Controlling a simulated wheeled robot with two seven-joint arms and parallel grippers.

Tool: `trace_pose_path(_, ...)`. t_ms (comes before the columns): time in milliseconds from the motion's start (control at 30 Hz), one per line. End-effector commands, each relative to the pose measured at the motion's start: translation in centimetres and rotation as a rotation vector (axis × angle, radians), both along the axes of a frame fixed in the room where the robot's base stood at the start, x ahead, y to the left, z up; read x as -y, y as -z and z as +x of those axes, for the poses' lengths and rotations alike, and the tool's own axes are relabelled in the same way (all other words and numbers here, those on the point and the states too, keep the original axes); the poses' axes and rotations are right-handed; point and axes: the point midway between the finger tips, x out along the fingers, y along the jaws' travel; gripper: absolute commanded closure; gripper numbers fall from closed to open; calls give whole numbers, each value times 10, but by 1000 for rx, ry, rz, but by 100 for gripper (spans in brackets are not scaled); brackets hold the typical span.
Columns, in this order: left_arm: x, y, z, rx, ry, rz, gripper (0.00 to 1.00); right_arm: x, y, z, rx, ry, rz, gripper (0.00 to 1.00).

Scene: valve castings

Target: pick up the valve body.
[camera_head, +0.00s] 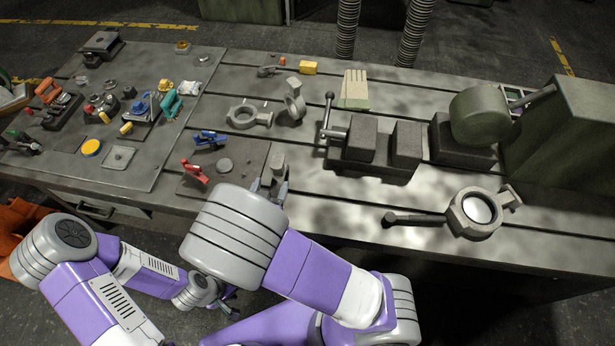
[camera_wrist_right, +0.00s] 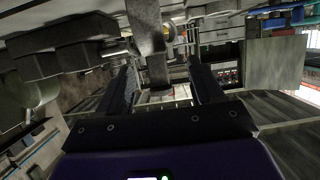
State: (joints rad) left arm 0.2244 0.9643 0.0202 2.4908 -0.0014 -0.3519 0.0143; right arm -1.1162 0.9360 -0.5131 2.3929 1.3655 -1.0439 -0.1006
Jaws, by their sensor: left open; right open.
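Several grey metal castings that could be the valve body are in the head view. A ring-shaped casting with a side neck (camera_head: 242,116) lies flat, and another ring casting (camera_head: 293,102) stands upright beside it. A larger ring casting with a pale disc and long handle (camera_head: 470,228) lies at the right. My right gripper (camera_head: 268,190) is open above the near table edge, just short of a small grey block (camera_head: 278,161). In the right wrist view, a grey upright part (camera_wrist_right: 147,35) shows between and beyond the open fingers. My left gripper (camera_head: 228,295) is low, off the table's front edge, open.
A vise (camera_head: 375,148) stands right of the castings, with a large grey machine (camera_head: 570,140) at far right. A plate with red and blue clamps (camera_head: 225,165) lies left of my right gripper. Tools and parts crowd the left mat (camera_head: 60,165). Bare table lies below the vise.

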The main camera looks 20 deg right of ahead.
Motion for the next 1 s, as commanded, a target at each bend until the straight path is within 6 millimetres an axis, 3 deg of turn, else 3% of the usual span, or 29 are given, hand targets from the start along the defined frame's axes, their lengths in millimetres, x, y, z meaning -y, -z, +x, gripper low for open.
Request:
trace_pose_path(600,0,32,0,-1,-1,1,57,38,34,53,0,8,0,34)
trace_pose_path(867,0,32,0,0,-1,0,57,39,33,57,0,5,0,34)
trace_pose_path(1000,0,32,0,0,-1,0,57,39,33,57,0,5,0,51)
